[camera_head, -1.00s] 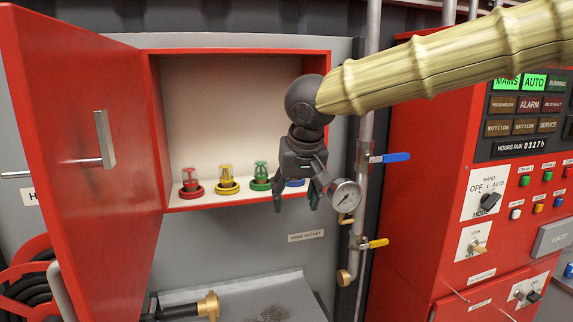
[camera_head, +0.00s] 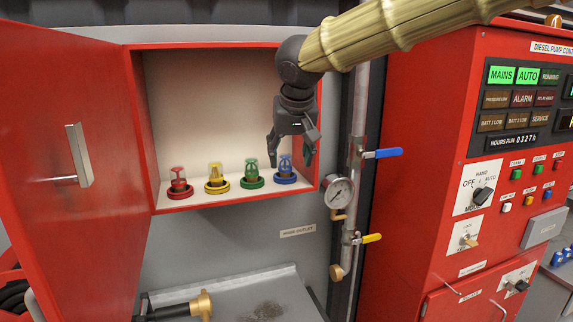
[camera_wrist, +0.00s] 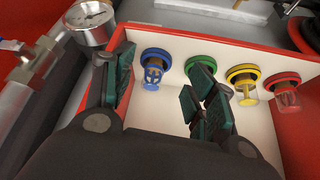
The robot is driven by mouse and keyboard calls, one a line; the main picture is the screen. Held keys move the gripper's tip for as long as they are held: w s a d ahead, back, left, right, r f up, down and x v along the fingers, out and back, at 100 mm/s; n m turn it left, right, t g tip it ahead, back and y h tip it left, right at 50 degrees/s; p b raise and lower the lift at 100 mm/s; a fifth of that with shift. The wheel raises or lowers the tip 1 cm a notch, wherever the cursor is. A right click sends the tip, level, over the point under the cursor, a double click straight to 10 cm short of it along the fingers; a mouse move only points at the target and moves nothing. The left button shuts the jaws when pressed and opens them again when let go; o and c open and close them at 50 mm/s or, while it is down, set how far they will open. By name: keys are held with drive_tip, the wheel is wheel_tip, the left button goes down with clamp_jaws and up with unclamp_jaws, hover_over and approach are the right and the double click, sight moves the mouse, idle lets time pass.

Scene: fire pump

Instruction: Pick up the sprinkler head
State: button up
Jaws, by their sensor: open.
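Four sprinkler heads stand in a row on the shelf of the open red cabinet (camera_head: 235,200), each in a ring of its own colour: red (camera_head: 178,180), yellow (camera_head: 215,175), green (camera_head: 250,171) and blue (camera_head: 285,164). My gripper (camera_head: 291,158) is open and empty at the right end of the row, pointing down in front of or above the blue head. In the wrist view, the blue head (camera_wrist: 153,72) shows between my open fingers (camera_wrist: 158,88). The green head is partly hidden there by a finger; the yellow (camera_wrist: 246,92) and red (camera_wrist: 286,92) heads lie farther right.
The cabinet door (camera_head: 70,150) hangs open on the left. A pressure gauge (camera_head: 338,191) and pipes with blue (camera_head: 390,153) and yellow (camera_head: 370,238) valve handles stand just right of the cabinet. A red pump control panel (camera_head: 440,150) stands farther right.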

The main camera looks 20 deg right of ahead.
sight(285, 155)
drive_tip(key=shift+w+d+b, duration=0.15)
drive_tip(key=shift+w+b, duration=0.1)
drive_tip(key=shift+w, duration=0.95)
drive_tip(key=shift+w+d+b, duration=0.15)
drive_tip(key=shift+w+b, duration=0.1)
drive_tip(key=shift+w, duration=0.95)
drive_tip(key=shift+w+d, duration=0.15)
drive_tip(key=shift+w, duration=0.25)
drive_tip(key=p+x, duration=0.1)
drive_tip(key=x, duration=0.1)
drive_tip(key=p+x, duration=0.1)
drive_tip(key=x, duration=0.1)
drive_tip(key=shift+w+d+f, duration=0.1)
drive_tip(key=shift+w+f, duration=0.05)
drive_tip(key=shift+w, duration=0.35)
drive_tip(key=shift+w+f, duration=0.1)
drive_tip(key=shift+f, duration=0.2)
drive_tip(key=c, duration=1.1)
